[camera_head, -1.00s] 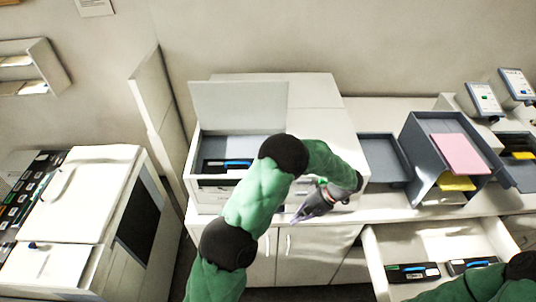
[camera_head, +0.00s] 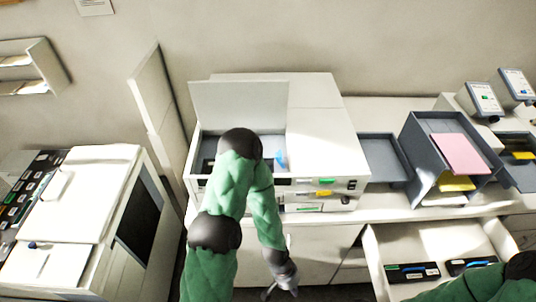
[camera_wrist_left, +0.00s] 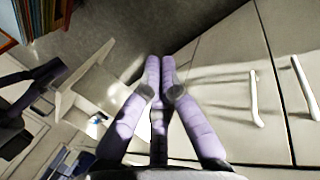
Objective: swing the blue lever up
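A blue lever-like part (camera_head: 280,160) stands upright inside the open top of the white copier (camera_head: 320,130). My left arm covers the compartment to its left, so I cannot tell whether it is the blue piece that lay flat there earlier. My left gripper (camera_head: 282,290) hangs below and in front of the copier, over the front of the cabinet, away from the blue part. In the left wrist view its purple fingers (camera_wrist_left: 160,65) converge with their tips almost together, and nothing shows between them. My right gripper is out of view.
The copier's lid (camera_head: 240,105) stands raised. A grey tray (camera_head: 385,160) and a shelf unit with pink paper (camera_head: 458,153) are to the right. An open drawer (camera_head: 440,245) juts out at lower right. Another white machine (camera_head: 75,195) stands at left.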

